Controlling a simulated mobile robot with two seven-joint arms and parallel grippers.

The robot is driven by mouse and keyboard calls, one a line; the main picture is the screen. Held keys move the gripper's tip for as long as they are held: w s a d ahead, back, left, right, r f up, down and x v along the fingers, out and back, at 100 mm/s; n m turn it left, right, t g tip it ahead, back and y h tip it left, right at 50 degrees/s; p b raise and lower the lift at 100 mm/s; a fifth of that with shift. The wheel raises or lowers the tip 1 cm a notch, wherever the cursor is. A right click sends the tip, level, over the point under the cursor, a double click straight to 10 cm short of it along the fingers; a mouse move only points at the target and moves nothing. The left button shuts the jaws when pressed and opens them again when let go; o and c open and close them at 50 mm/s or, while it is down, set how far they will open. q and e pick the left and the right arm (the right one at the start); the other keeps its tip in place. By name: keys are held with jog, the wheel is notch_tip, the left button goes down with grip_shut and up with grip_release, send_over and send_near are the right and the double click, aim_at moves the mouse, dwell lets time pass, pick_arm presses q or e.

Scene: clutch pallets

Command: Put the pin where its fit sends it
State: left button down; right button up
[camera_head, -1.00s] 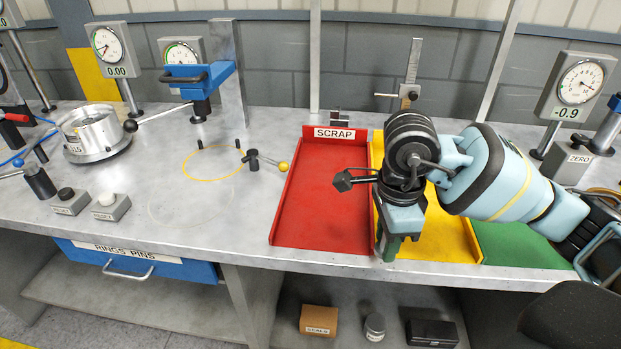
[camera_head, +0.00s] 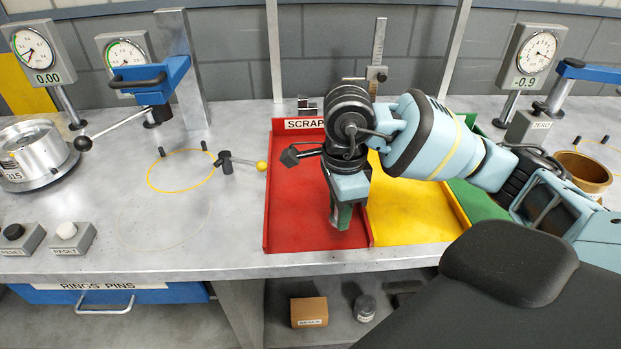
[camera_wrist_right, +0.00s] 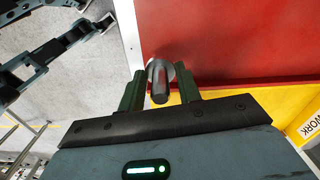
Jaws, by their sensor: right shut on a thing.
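My right gripper (camera_head: 342,216) points down over the right part of the red SCRAP tray (camera_head: 290,222), close to the divider with the yellow tray (camera_head: 408,212). In the right wrist view the green fingers of this gripper (camera_wrist_right: 160,88) are shut on a grey metal pin (camera_wrist_right: 160,82). The pin shows as a short cylinder between the fingertips, beside the red tray (camera_wrist_right: 225,45). In the head view the pin is hidden by the gripper. A green tray (camera_head: 477,200) lies right of the yellow one, partly behind my right arm. My left gripper does not show clearly.
A dial gauge reading -0.9 (camera_head: 534,52) stands at the back right, with a bronze ring (camera_head: 582,172) near it. The bench around the yellow circle (camera_head: 180,186) is mostly clear.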

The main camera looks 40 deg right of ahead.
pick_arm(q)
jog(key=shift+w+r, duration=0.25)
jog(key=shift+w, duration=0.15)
pick_arm(e)
send_over(311, 190)
jog(key=shift+s+f, duration=0.3)
jog(key=shift+f, duration=0.35)
jog(key=shift+w, duration=0.2)
notch_tip(311, 190, down, 4)
jog(key=shift+d+r+p, duration=0.1)
jog(key=shift+r+p, duration=0.15)
jog(key=shift+p, duration=0.05)
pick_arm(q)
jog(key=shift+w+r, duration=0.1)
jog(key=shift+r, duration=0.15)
pick_arm(e)
jog(key=shift+f, duration=0.2)
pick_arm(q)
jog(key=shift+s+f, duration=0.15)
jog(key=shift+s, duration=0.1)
pick_arm(e)
jog(key=o, duration=1.1)
jog(key=shift+c, duration=0.2)
